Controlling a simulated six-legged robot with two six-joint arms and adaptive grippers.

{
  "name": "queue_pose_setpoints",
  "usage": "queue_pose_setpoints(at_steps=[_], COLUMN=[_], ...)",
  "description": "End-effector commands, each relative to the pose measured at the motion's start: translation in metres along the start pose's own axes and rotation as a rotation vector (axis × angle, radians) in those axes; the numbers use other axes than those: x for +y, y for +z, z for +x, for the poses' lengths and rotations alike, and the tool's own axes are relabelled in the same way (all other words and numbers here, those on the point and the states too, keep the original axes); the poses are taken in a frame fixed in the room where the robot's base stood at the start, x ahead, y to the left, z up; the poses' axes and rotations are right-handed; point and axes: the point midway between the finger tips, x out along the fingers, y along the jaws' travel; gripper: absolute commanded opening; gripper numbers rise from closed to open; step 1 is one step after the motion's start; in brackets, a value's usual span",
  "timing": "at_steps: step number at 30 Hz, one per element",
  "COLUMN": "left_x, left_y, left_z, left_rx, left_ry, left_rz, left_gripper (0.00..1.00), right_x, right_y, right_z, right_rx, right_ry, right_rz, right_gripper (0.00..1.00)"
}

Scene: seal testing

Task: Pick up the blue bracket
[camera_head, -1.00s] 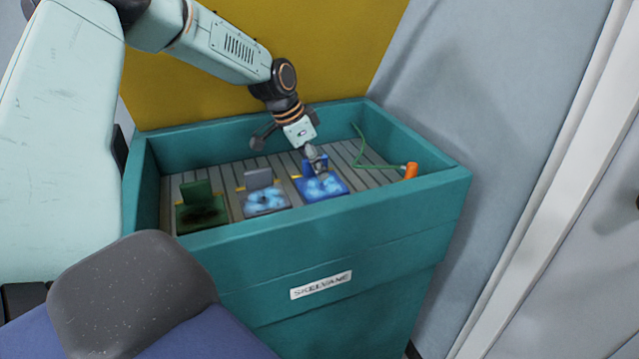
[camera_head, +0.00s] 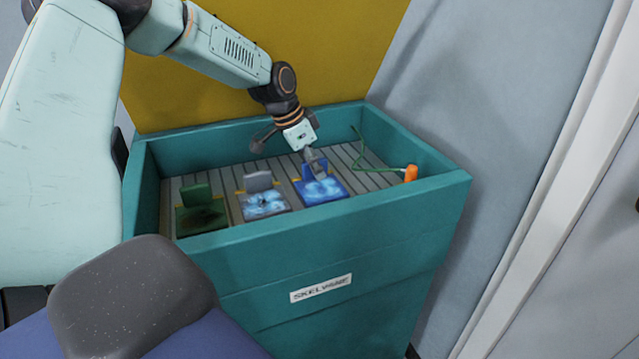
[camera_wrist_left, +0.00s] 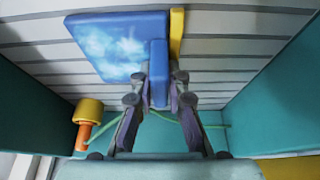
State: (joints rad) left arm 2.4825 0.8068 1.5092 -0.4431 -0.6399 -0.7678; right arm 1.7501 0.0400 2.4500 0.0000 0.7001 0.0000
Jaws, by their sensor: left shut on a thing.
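The blue bracket (camera_head: 322,189) is in the teal bin, the rightmost of three brackets in the head view. It has a flat base with pale cloudy patches and an upright plate. My left gripper (camera_head: 317,170) reaches down to it. In the left wrist view the bracket (camera_wrist_left: 118,45) lies ahead, and my left gripper's fingers (camera_wrist_left: 160,85) are shut on its upright plate, one on each side. Whether the base touches the slatted floor is hard to tell. My right gripper is not in view.
A grey bracket (camera_head: 263,205) and a green bracket (camera_head: 202,218) stand to the left on the slatted floor. An orange-ended piece (camera_head: 411,173) with a green cord lies at the right. The teal bin's walls (camera_head: 300,238) surround them. A yellow strip (camera_wrist_left: 177,35) lies beside the blue bracket.

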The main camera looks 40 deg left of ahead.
Motion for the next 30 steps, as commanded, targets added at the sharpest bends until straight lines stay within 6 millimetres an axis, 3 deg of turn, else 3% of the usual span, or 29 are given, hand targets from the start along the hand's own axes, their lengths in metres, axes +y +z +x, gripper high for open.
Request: queue_pose_setpoints(at_steps=[11,17,30], left_x=[-0.001,0.001,0.076], left_y=[-0.002,-0.008,-0.007], left_z=[-0.003,-0.016,-0.014], left_rx=[0.004,0.004,0.002], left_ry=[-0.004,-0.002,0.0], left_rz=[0.0,0.001,0.004], left_gripper=[0.0,0.0,0.0], right_x=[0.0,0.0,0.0], right_y=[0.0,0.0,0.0], right_z=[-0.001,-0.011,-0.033], right_rx=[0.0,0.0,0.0], right_ry=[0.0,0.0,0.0], right_rz=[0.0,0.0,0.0], right_gripper=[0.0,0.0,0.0])
